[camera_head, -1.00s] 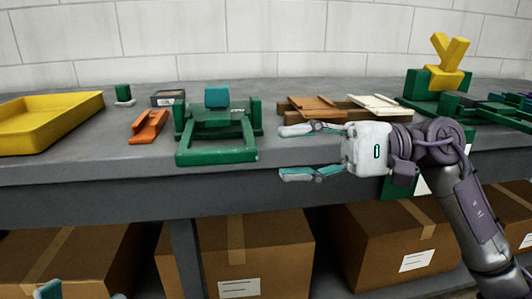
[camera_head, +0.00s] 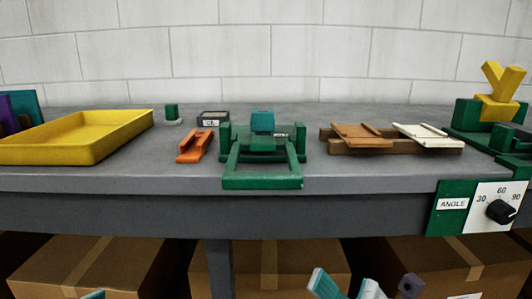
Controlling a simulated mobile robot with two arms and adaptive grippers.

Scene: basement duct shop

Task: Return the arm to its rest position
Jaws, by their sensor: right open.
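My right gripper (camera_head: 346,285) is low at the bottom edge, in front of the bench and below its top. Its teal-tipped fingers are apart, with nothing seen between them; most of the hand and arm is cut off by the frame. My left gripper (camera_head: 93,295) shows only as a small teal tip at the bottom left, too little to tell its jaws.
The grey bench (camera_head: 350,180) carries a yellow tray (camera_head: 95,150), an orange piece (camera_head: 194,147), a green fixture (camera_head: 262,182), brown and white plates (camera_head: 362,137) and a yellow Y-piece (camera_head: 498,105). An angle dial panel (camera_head: 455,220) hangs at the front right. Cardboard boxes (camera_head: 400,255) stand below.

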